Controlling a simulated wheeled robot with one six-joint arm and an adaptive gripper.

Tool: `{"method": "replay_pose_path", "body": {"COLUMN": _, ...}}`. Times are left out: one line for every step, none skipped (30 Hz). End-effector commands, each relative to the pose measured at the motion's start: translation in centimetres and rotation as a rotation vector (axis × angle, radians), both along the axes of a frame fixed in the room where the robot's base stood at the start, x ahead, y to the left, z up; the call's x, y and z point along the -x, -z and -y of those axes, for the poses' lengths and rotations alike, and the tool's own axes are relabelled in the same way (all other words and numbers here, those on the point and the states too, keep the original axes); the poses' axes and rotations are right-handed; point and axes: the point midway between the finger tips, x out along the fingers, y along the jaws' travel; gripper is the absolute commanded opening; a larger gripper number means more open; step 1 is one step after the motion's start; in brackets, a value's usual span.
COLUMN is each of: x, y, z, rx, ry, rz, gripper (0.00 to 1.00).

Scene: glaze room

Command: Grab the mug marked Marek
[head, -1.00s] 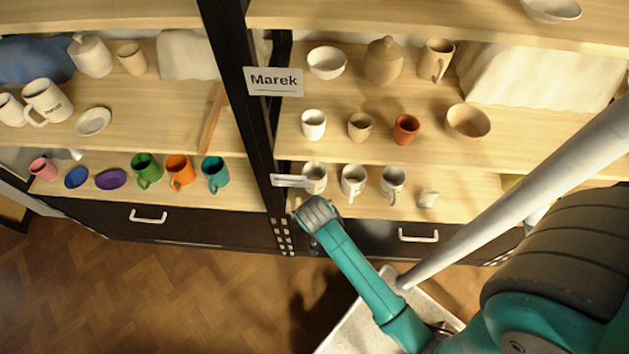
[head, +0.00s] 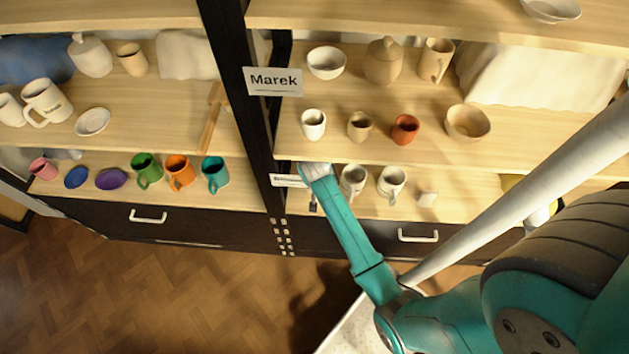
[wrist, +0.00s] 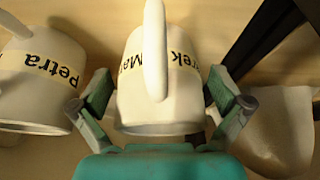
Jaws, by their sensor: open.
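The mug marked Marek (wrist: 188,97) is white with a pale name band. In the wrist view it appears upside down, and its handle crosses the middle of the name. My gripper (wrist: 160,85) is open, with one finger on each side of this mug; I cannot tell whether they touch it. In the head view my gripper (head: 315,172) is at the left end of the lower right shelf and hides the mug there. A white mug marked Petra (wrist: 35,85) is close beside the left finger in the wrist view.
Two white mugs (head: 353,181) (head: 391,181) stand right of my gripper in the head view. A black post (head: 240,95) carries a Marek sign (head: 273,81) and is close on the left. A pale rounded object (wrist: 280,130) lies near the right finger. The shelf above holds small cups (head: 313,124).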

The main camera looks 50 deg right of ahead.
Motion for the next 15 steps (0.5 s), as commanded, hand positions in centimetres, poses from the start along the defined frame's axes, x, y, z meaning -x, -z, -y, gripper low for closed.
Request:
{"method": "replay_pose_path", "body": {"x": 0.11, "y": 0.71, "z": -0.02, "rx": -0.003, "ry": 0.0, "rz": -0.006, "gripper": 1.0}}
{"method": "replay_pose_path", "body": {"x": 0.07, "y": 0.87, "z": 0.03, "rx": -0.003, "ry": 0.0, "rz": -0.006, "gripper": 1.0}}
{"method": "replay_pose_path", "body": {"x": 0.01, "y": 1.0, "z": 0.08, "rx": -0.002, "ry": 0.0, "rz": -0.005, "gripper": 1.0}}
{"method": "replay_pose_path", "body": {"x": -0.02, "y": 1.06, "z": 0.1, "rx": -0.001, "ry": 0.0, "rz": -0.004, "gripper": 1.0}}
{"method": "replay_pose_path", "body": {"x": -0.04, "y": 1.09, "z": 0.11, "rx": -0.002, "ry": -0.001, "rz": -0.004, "gripper": 1.0}}
{"method": "replay_pose_path", "body": {"x": -0.05, "y": 1.11, "z": 0.11, "rx": -0.001, "ry": -0.001, "rz": -0.003, "gripper": 1.0}}
{"method": "replay_pose_path", "body": {"x": -0.05, "y": 1.11, "z": 0.11, "rx": -0.001, "ry": -0.001, "rz": -0.003, "gripper": 1.0}}
{"method": "replay_pose_path", "body": {"x": -0.04, "y": 1.1, "z": 0.12, "rx": -0.001, "ry": -0.001, "rz": -0.003, "gripper": 1.0}}
{"method": "replay_pose_path", "body": {"x": -0.03, "y": 1.11, "z": 0.11, "rx": -0.001, "ry": -0.001, "rz": -0.003, "gripper": 1.0}}
{"method": "replay_pose_path", "body": {"x": -0.03, "y": 1.11, "z": 0.11, "rx": -0.001, "ry": -0.001, "rz": -0.003, "gripper": 1.0}}
{"method": "replay_pose_path", "body": {"x": -0.03, "y": 1.1, "z": 0.11, "rx": -0.001, "ry": -0.001, "rz": -0.003, "gripper": 0.95}}
{"method": "replay_pose_path", "body": {"x": -0.03, "y": 1.1, "z": 0.11, "rx": -0.001, "ry": -0.001, "rz": -0.003, "gripper": 0.85}}
{"method": "replay_pose_path", "body": {"x": -0.03, "y": 1.1, "z": 0.11, "rx": -0.001, "ry": -0.001, "rz": -0.003, "gripper": 0.78}}
{"method": "replay_pose_path", "body": {"x": -0.03, "y": 1.1, "z": 0.1, "rx": -0.001, "ry": -0.001, "rz": -0.003, "gripper": 0.7}}
{"method": "replay_pose_path", "body": {"x": -0.03, "y": 1.1, "z": 0.1, "rx": -0.001, "ry": -0.001, "rz": -0.003, "gripper": 0.6}}
